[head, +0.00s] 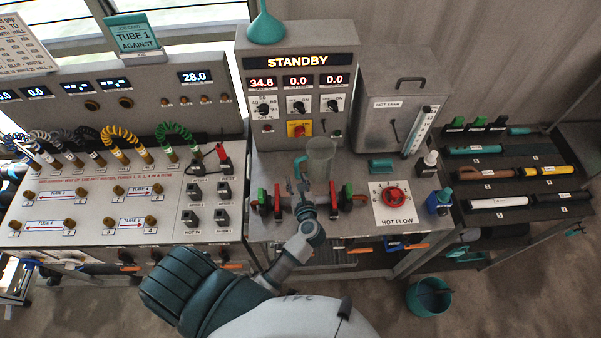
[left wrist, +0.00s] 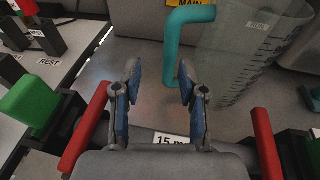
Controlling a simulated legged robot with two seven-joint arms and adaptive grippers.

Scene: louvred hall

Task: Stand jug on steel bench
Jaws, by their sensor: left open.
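The jug (head: 320,158) is clear with a teal handle on its left side. It stands upright on the steel bench (head: 345,240), below the STANDBY panel. In the left wrist view the jug (left wrist: 245,55) shows graduation marks at upper right, and its handle (left wrist: 176,45) lies ahead of the fingers. My left gripper (head: 303,188) is open and empty, just in front of the jug. In the left wrist view the gripper (left wrist: 161,80) has its right finger nearly in line with the lower end of the handle; contact cannot be told. My right gripper is not in view.
Red and green valve handles (head: 264,200) flank my left gripper on a pipe. A red HOT FLOW knob (head: 393,195) and a hot tank (head: 392,110) are to the right. A teal funnel (head: 265,26) tops the STANDBY panel (head: 297,62). A teal bucket (head: 428,298) stands on the floor.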

